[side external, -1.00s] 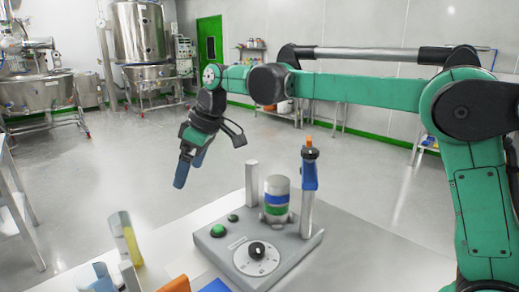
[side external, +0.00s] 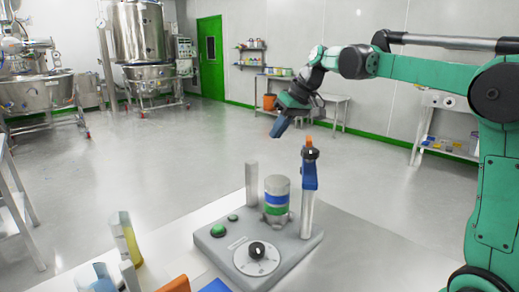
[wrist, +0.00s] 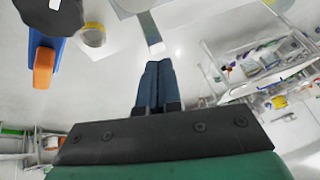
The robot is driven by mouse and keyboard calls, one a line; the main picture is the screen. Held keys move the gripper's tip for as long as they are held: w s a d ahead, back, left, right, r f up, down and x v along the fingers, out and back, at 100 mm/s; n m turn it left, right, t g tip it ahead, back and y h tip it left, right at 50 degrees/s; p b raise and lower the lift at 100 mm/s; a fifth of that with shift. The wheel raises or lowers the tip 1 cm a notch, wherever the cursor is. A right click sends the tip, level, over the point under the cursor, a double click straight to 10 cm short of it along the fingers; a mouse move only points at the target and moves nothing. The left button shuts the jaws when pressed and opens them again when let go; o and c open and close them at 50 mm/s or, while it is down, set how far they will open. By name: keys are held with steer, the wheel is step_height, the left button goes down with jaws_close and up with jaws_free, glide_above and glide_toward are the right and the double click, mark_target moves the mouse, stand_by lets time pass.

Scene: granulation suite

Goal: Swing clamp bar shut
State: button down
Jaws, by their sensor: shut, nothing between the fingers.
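The clamp fixture has a grey base (side external: 215,252) with two upright posts. The right post (side external: 307,215) carries a blue piece (side external: 310,177) with an orange tip (side external: 309,142), apparently the clamp bar; its exact direction is hard to tell. The left post (side external: 252,185) stands bare. A container with blue and green bands (side external: 277,198) stands between the posts. My gripper (side external: 278,131) is shut and empty, above the fixture and apart from it in the side view. In the wrist view its fingers (wrist: 157,68) lie together; a blue and orange part (wrist: 43,66) shows at upper left.
The base also bears a dial with a black knob (side external: 257,250) and green buttons (side external: 218,230). A tube of yellow liquid (side external: 128,243) and blue and orange items stand at the front left. The bench right of the fixture is clear.

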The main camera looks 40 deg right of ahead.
steer(key=s+d+r+m+t+h, duration=0.25)
steer(key=s+d+m, duration=0.55)
steer(key=s+d, duration=0.55)
steer(key=w+r+x, duration=0.2)
steer(key=x, duration=1)
steer(key=shift+w+a+f+m, duration=0.2)
steer(key=shift+w+a+m, duration=0.1)
steer(key=shift+a, duration=0.3)
steer(key=shift+w+g, duration=0.1)
steer(key=shift+g, duration=0.15)
steer(key=shift+w+a+n+y, duration=0.45)
steer(key=shift+w+n+y, duration=0.1)
steer(key=shift+w+n, duration=0.25)
steer(key=w+a+n+g+y, duration=0.3)
steer(key=w+a+n+y, duration=0.2)
steer(key=w+a+n, duration=0.2)
steer(key=shift+a+n, duration=1.3)
steer(key=shift+a, duration=0.3)
